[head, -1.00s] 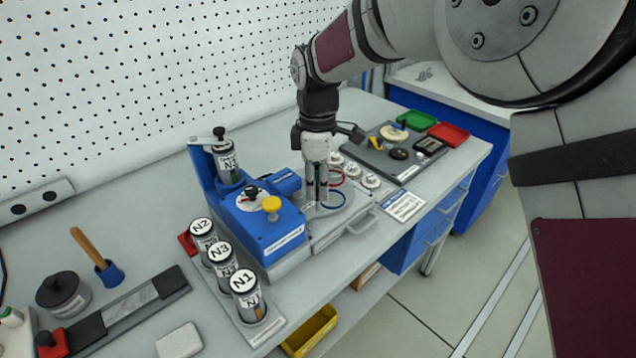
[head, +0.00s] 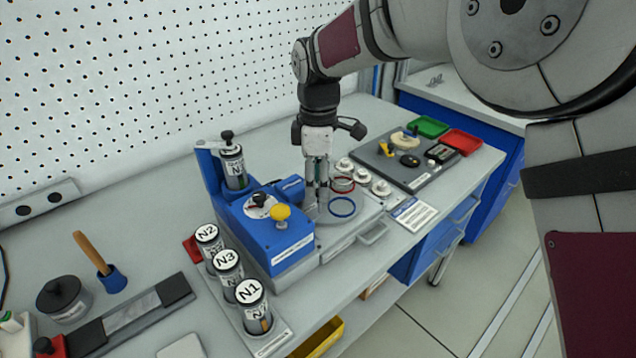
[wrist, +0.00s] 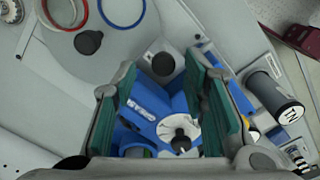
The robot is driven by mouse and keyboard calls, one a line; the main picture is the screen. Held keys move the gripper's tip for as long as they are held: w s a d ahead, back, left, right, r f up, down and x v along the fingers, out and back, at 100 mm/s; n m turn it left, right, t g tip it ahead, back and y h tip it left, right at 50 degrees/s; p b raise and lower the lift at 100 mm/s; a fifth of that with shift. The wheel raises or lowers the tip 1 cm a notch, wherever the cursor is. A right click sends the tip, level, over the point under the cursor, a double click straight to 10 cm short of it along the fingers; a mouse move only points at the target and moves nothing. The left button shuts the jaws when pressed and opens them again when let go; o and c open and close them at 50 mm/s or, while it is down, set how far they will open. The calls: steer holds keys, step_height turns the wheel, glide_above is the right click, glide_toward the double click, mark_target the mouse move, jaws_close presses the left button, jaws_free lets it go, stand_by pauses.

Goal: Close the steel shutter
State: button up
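My gripper (head: 317,203) points down at the right side of the blue machine (head: 285,242). In the wrist view my gripper (wrist: 164,72) is open, its two green-padded fingers apart with nothing clasped between them. A grey metal part with a dark round spot (wrist: 163,64) shows between the fingertips, beside the blue housing. It may be the steel shutter, but I cannot tell its position. In the head view my fingers hide most of that spot.
Canisters N2 (head: 208,236), N3 (head: 228,263) and N1 (head: 252,294) stand in a rack at the front left. Another canister (head: 233,168) sits upright in the machine's rear holder. White round parts (head: 362,176) lie behind the deck.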

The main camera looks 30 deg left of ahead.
step_height(320, 180, up, 11)
stand_by(0.4)
stand_by(0.4)
